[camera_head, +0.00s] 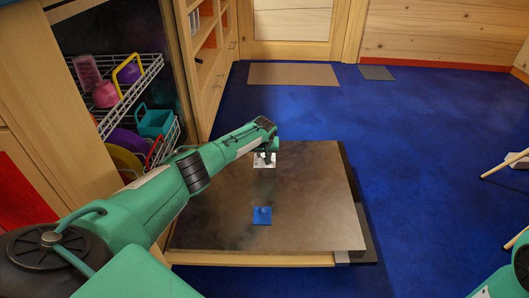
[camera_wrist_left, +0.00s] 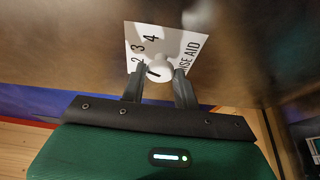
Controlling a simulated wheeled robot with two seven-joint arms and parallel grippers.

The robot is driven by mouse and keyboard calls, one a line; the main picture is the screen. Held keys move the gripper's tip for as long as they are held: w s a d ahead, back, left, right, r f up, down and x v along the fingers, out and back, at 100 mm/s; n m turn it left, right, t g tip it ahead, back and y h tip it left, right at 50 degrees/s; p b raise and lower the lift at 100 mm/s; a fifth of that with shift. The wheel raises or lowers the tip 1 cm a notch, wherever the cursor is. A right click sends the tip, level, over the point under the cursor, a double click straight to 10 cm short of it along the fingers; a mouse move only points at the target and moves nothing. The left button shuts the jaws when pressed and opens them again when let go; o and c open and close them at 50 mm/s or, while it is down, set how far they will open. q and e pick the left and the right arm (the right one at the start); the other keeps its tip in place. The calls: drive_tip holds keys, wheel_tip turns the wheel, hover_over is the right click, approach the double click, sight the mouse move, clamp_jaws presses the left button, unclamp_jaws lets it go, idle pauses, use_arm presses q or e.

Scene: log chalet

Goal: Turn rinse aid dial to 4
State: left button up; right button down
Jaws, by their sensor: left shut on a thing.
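The rinse aid dial (camera_wrist_left: 160,70) is a round white knob on a white label plate (camera_wrist_left: 194,44) marked 2, 3, 4 and partly hidden "RINSE AID" lettering. A short dark line shows on the knob's left side, towards the 2 side; its exact setting cannot be told. My left gripper (camera_wrist_left: 158,78) is shut on the dial, one finger on each side of it. In the head view the left gripper (camera_head: 268,156) reaches down to the white plate (camera_head: 259,163) on the opened dishwasher door (camera_head: 310,200). My right gripper is out of view.
A blue square (camera_head: 262,216) with a small knob lies on the door nearer me. Dish racks (camera_head: 148,75) with colourful dishes stand left, beside my left arm. Blue floor right of the door is clear; wooden legs (camera_head: 505,164) stand at the far right.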

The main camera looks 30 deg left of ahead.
use_arm(q)
drive_tip(key=shift+s+r+m+p, duration=0.15)
drive_tip(key=shift+m+p, duration=0.25)
drive_tip(key=shift+p, duration=0.4)
drive_tip(key=shift+h+p, duration=0.3)
drive_tip(key=shift+p, duration=0.05)
drive_tip(key=shift+f+m, duration=0.2)
drive_tip(key=shift+m, duration=0.6)
drive_tip(key=m, duration=0.1)
drive_tip(key=m+h, duration=0.1)
drive_tip(key=m, duration=0.1)
drive_tip(key=shift+a+f+t+h+b, duration=0.1)
drive_tip(key=shift+a+t+h+b, duration=0.1)
drive_tip(key=shift+t+h+b, duration=0.15)
drive_tip(key=shift+m+h+b, duration=0.25)
drive_tip(key=shift+m+b, duration=0.05)
drive_tip(key=shift+m, duration=0.7)
drive_tip(key=o, duration=0.9)
drive_tip(key=shift+o, duration=0.2)
